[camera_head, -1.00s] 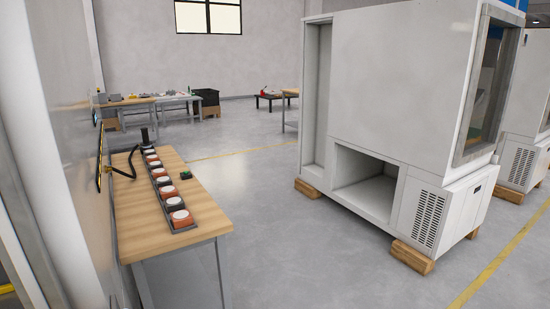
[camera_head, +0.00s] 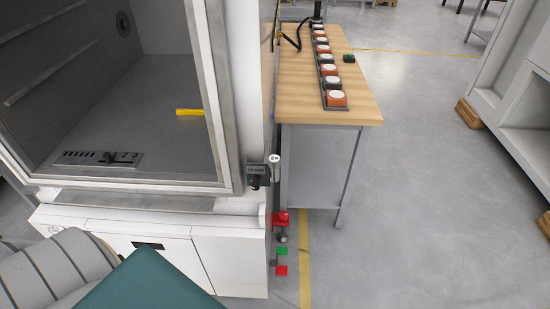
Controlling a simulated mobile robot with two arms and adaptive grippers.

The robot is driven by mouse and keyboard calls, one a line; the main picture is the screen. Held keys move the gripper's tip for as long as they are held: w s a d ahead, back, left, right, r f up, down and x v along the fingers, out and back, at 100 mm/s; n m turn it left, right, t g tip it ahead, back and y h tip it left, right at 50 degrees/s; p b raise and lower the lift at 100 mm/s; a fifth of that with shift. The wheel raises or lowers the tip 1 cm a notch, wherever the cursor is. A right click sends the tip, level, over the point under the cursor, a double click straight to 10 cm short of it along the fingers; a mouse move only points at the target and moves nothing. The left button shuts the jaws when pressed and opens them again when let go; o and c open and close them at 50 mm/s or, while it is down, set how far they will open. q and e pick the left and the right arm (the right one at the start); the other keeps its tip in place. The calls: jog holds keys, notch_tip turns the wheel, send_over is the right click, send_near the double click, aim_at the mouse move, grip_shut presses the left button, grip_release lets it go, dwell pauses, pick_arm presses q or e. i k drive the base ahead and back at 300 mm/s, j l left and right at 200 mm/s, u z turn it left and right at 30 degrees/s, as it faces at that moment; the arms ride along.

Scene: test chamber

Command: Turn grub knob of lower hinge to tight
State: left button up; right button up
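The lower hinge (camera_head: 259,173) is a small grey and black fitting with a pale upright pin, at the lower right corner of the white chamber's front frame. A dark part hangs below it; I cannot tell which part is the grub knob or how it is turned. Neither gripper is in view. A grey ribbed part and a teal block, probably parts of my own arm, fill the lower left corner.
The open chamber (camera_head: 130,110) holds a yellow bar (camera_head: 190,112). A wooden bench (camera_head: 300,95) with a row of round-topped units stands behind.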

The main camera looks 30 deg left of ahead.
aim_at(256, 181)
jog(key=k+j+u, duration=0.15)
jog(key=u, duration=0.9)
